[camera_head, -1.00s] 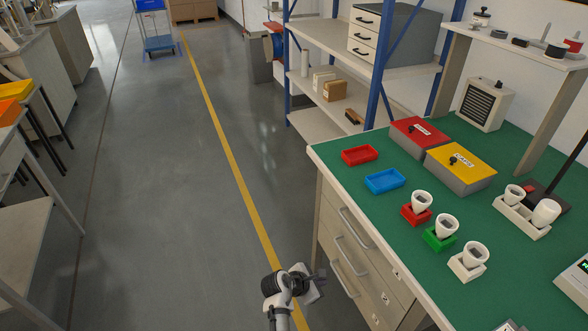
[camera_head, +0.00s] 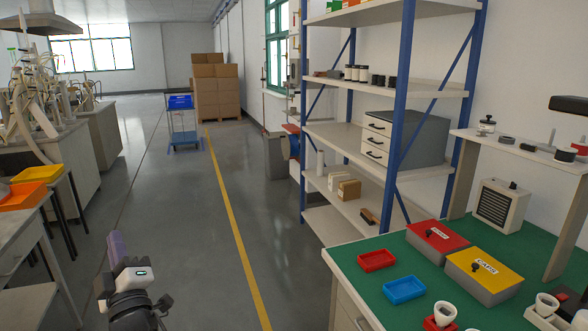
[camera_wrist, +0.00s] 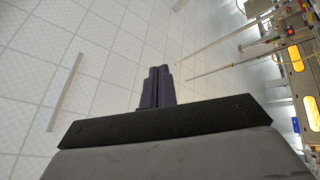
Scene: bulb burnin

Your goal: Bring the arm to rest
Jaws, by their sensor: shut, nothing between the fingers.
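My arm shows at the lower left of the head view, over the grey floor and clear of the bench. My gripper (camera_head: 115,238) is at its upper end with the dark purple fingers pointing up. In the wrist view the two fingers (camera_wrist: 157,75) lie together, shut and empty, against a ceiling of white tiles. Most of the arm is below the head view's edge.
A green-topped bench (camera_head: 352,264) with red and blue trays stands at the right, with a blue-framed shelf (camera_head: 405,85) behind it. At the left is a table with a yellow tray (camera_head: 38,174) and an orange tray (camera_head: 25,196). The aisle between is clear.

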